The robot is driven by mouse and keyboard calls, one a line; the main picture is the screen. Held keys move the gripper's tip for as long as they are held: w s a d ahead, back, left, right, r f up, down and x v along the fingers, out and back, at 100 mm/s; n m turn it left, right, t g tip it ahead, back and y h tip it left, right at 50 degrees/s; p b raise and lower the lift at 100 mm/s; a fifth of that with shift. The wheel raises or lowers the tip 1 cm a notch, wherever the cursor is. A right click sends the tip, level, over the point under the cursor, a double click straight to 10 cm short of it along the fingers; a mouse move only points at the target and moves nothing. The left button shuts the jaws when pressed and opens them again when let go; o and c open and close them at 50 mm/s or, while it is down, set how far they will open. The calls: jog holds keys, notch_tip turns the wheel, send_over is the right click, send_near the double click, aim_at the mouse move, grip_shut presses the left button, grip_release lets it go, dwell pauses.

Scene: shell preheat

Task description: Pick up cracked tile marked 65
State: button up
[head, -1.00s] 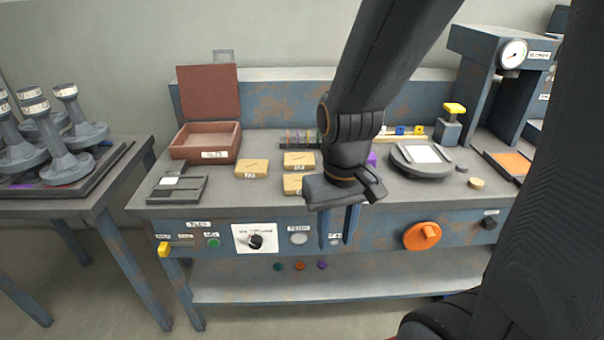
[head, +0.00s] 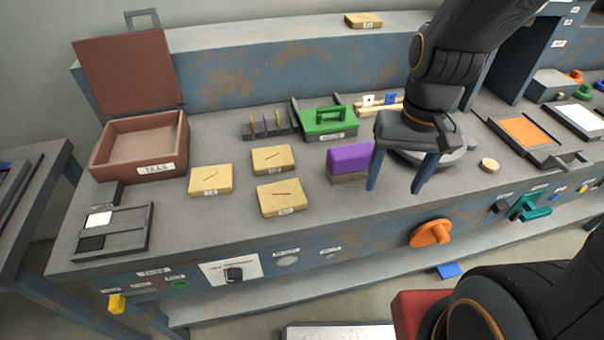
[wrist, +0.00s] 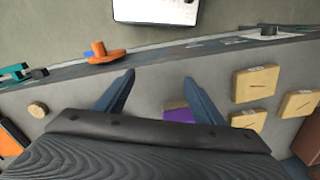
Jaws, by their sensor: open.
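Three yellow tiles, each with a dark crack line, lie flat on the grey bench: a left tile (head: 210,180), a back tile (head: 272,158) and a front tile (head: 281,197). Their labels are too small to read, so I cannot tell which is 65. In the wrist view, three tiles lie at the right, one of them near the bench edge (wrist: 256,84). A further yellow tile (head: 363,20) is on the back ledge. My gripper (head: 395,189) is open and empty, above the front of the bench, right of the tiles and apart from them.
A purple block (head: 350,158) stands between the tiles and my gripper. A green-handled block (head: 330,120) and a small rack (head: 265,128) are behind. An open brown box (head: 140,145) is at the left. An orange knob (head: 431,233) sticks out of the front panel.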

jog(key=o, duration=0.4)
jog(key=w+a+r+m+y+p, duration=0.1)
jog(key=w+a+r+m+p, duration=0.1)
jog(key=a+m+p, duration=0.2)
jog(key=a+m, duration=0.1)
jog(key=a, duration=0.2)
jog(key=shift+w+a+r+y+p, duration=0.15)
jog(key=shift+w+r+y+p, duration=0.15)
jog(key=shift+r+p, duration=0.1)
jog(key=m+g+y+p, duration=0.1)
jog(key=m+y+p, duration=0.1)
jog(key=m, duration=0.6)
send_near(282, 194)
jog(key=shift+w+d+f, duration=0.3)
jog(key=shift+w+f, duration=0.05)
jog(key=shift+w, duration=0.05)
jog(key=shift+s+a+f+m+g, duration=0.15)
jog(key=shift+a+f, duration=0.15)
jog(key=shift+f, duration=0.25)
jog(key=shift+a+f+m+g, duration=0.15)
jog(key=shift+a+f, duration=0.15)
jog(key=shift+f, duration=0.25)
jog(key=x, duration=0.4)
jog(key=shift+s+a+f+p, duration=0.25)
jog(key=shift+a+p, duration=0.05)
jog(key=shift+a, duration=0.05)
jog(key=shift+a+f, duration=0.15)
jog(key=shift+f, duration=0.1)
jog(key=shift+f, duration=0.2)
jog(key=c, duration=1.4)
